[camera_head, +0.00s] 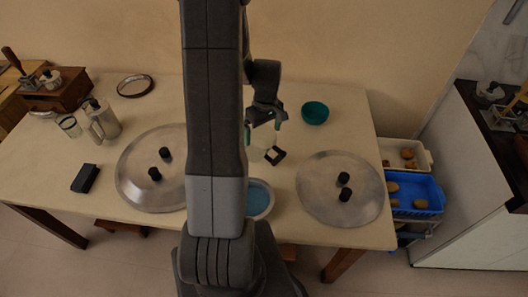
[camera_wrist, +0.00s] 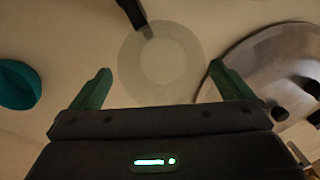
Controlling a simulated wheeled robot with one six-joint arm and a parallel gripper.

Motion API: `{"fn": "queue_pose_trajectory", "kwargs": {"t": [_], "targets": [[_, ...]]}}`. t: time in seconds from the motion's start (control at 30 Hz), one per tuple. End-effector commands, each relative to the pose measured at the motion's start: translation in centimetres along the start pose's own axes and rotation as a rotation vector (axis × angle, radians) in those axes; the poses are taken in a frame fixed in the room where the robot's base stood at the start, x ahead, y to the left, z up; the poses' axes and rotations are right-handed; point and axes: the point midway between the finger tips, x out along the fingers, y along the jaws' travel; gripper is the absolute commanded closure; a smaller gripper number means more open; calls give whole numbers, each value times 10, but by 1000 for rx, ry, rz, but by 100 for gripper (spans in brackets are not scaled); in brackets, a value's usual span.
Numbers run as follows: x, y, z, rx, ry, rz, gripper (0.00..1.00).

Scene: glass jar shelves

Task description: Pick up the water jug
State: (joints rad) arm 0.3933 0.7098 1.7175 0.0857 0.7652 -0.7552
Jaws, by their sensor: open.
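The water jug looks like a clear, pale round vessel with a black handle. In the head view the jug (camera_head: 256,154) stands on the table below my gripper, partly hidden behind my arm. In the wrist view the jug (camera_wrist: 163,62) is seen from above, with its handle at the upper left. My gripper (camera_head: 265,124) is open and empty above the jug. In the wrist view its two green fingers (camera_wrist: 160,72) are spread to either side of the jug's outline; I see no contact.
Large metal lids with black knobs lie left (camera_head: 140,190) and right (camera_head: 325,205) on the table (camera_head: 110,225). A teal bowl (camera_head: 315,112) is behind, right of my gripper. A blue-filled round dish (camera_head: 260,198) is in front. Blue and white bins (camera_head: 425,193) stand beyond the right edge.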

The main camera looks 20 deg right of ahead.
Motion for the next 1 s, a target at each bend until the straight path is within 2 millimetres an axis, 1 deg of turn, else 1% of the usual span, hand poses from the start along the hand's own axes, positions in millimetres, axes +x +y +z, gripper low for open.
{"fn": "queue_pose_trajectory", "kwargs": {"t": [0.03,0.1,0.23,0.33,0.53,0.67,0.7,0.77,0.8,0.87,0.9,0.93,1.0], "targets": [[11,-1,0,0,-2,-2,0],[23,-2,0,0,-2,-2,0],[40,-2,-1,0,-1,-1,0],[45,-2,-1,0,0,0,0],[43,-2,-1,0,0,0,0],[43,-2,-1,0,0,0,26],[43,-2,-1,0,0,0,33],[43,-2,-1,0,0,0,45],[43,-2,-1,0,0,0,53],[43,-2,-1,0,0,0,65],[43,-2,-1,0,0,0,73],[43,-2,-1,0,0,0,77],[43,-2,-1,0,0,0,77]]}}
